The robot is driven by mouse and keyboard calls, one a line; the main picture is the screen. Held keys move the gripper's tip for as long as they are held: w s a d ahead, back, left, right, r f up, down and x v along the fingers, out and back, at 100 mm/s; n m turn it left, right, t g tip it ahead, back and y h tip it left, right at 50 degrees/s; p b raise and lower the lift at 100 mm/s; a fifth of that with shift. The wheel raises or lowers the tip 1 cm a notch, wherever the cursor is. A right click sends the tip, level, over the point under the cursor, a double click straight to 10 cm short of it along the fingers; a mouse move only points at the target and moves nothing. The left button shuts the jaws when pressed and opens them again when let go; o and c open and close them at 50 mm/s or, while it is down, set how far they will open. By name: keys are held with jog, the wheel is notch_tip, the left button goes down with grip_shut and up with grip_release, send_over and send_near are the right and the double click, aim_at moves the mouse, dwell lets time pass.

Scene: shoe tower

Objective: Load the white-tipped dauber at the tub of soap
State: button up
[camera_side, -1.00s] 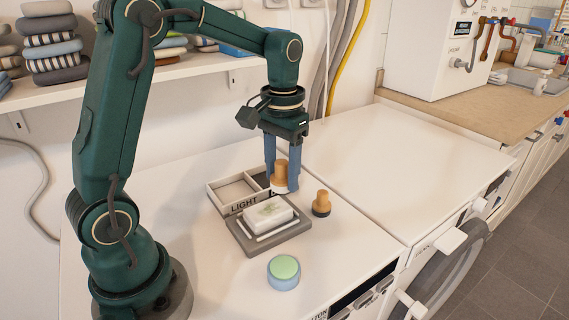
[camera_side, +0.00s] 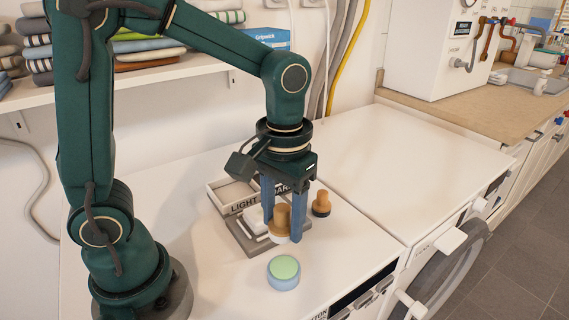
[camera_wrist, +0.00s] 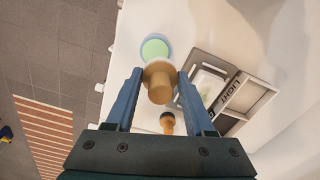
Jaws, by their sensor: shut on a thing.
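The white-tipped dauber (camera_side: 281,222) has a tan wooden handle and a pale tip facing down. My gripper (camera_side: 285,231) is shut on it and holds it roughly upright, above the front part of the grey tray. The held dauber also shows between the fingers in the wrist view (camera_wrist: 159,85). The tub of soap (camera_side: 284,273), blue with a pale green top, stands on the white surface just in front of the dauber. It shows beyond the dauber in the wrist view (camera_wrist: 154,47). The dauber's tip is apart from the soap in the side view.
A second dauber (camera_side: 321,204) with a dark tip stands right of the gripper. The grey tray (camera_side: 241,239) with a white block is partly hidden behind my fingers. A divided box (camera_side: 217,197) marked LIGHT stands behind it. The surface right of the tub is clear.

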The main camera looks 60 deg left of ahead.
aim_at(284, 266)
jog(key=shift+s+d+m, duration=0.15)
jog(key=shift+d+m, duration=0.15)
jog(key=shift+d, duration=0.15)
jog(key=shift+f, duration=2.9)
jog(key=shift+f, duration=0.55)
jog(key=shift+r, duration=3.55)
